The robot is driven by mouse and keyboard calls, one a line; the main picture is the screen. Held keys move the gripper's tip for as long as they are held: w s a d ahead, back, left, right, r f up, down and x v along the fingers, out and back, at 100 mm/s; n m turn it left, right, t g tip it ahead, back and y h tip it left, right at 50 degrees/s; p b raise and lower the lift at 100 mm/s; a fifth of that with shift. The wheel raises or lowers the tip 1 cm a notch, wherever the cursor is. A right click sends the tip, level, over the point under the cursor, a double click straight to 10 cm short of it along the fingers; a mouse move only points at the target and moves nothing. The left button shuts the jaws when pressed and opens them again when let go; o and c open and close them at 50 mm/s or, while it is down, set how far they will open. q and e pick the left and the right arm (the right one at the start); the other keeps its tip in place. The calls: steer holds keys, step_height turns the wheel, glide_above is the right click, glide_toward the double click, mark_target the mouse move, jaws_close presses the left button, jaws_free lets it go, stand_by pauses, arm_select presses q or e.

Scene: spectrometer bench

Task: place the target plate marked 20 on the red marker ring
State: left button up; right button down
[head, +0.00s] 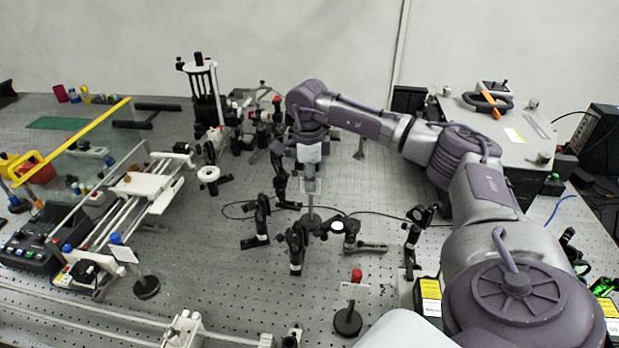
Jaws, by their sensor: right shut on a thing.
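My right gripper (310,172) points down over the middle of the bench. It is shut on a small pale target plate (312,187) on a thin post, just below the jaws. The number on it is too small to read, and I cannot tell whether its foot touches the bench. A second plate (355,291) with a red knob stands upright on a round black base at the front. A third plate (124,253) with a blue knob stands on a black base at the left. I cannot make out the red marker ring. My left gripper is not in view.
Black optic mounts (297,247) stand close around the held plate, with a small round white-faced optic (337,227) to its right. A rail stage (130,205) and a clear panel with a yellow edge (95,140) fill the left. Open perforated bench lies at front centre.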

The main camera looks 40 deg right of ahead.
steer(key=shift+f, duration=0.2)
steer(key=c, duration=1.6)
jaws_free()
steer(key=shift+f, duration=0.1)
steer(key=o, duration=0.5)
steer(key=shift+c, duration=0.2)
steer(key=shift+r, duration=0.3)
steer(key=shift+r+b, duration=0.3)
step_height(320, 180, up, 10)
steer(key=shift+w+a+f+b, duration=0.1)
steer(key=shift+w+f+b, duration=0.05)
steer(key=shift+b, duration=0.95)
steer(key=shift+r, duration=0.75)
